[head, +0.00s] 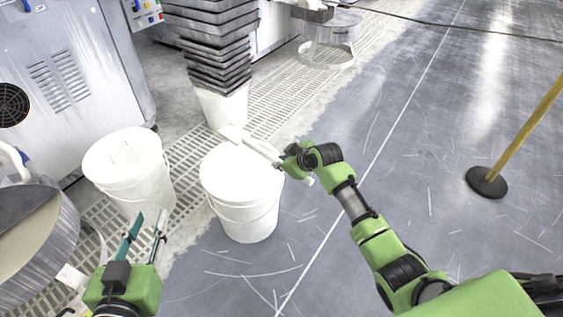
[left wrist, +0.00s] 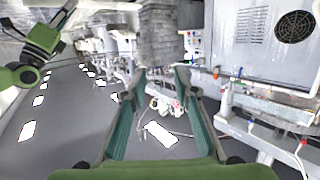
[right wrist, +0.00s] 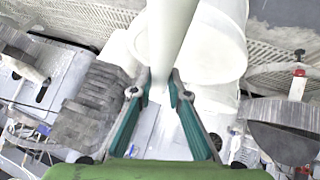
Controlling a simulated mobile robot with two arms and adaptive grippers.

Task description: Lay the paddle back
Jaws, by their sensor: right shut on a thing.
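The white paddle (head: 256,145) is over the back edge of a lidded white bucket (head: 242,177); its wider end points to the back left. I cannot tell whether it touches the lid. My right gripper (head: 284,160) is shut on its handle. In the right wrist view the paddle (right wrist: 168,35) rises from between the fingertips (right wrist: 160,95), with a white bucket (right wrist: 215,45) behind it. My left gripper (head: 150,226) is open and empty, in front of and between the two white buckets. The left wrist view shows its fingers (left wrist: 157,82) apart with nothing between them.
A second lidded white bucket (head: 128,165) stands at the left. A tall stack of grey trays (head: 212,45) stands behind on a white bucket (head: 222,107). A round metal machine (head: 35,240) is at the left edge. A yellow post (head: 525,120) stands right; the floor between is clear.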

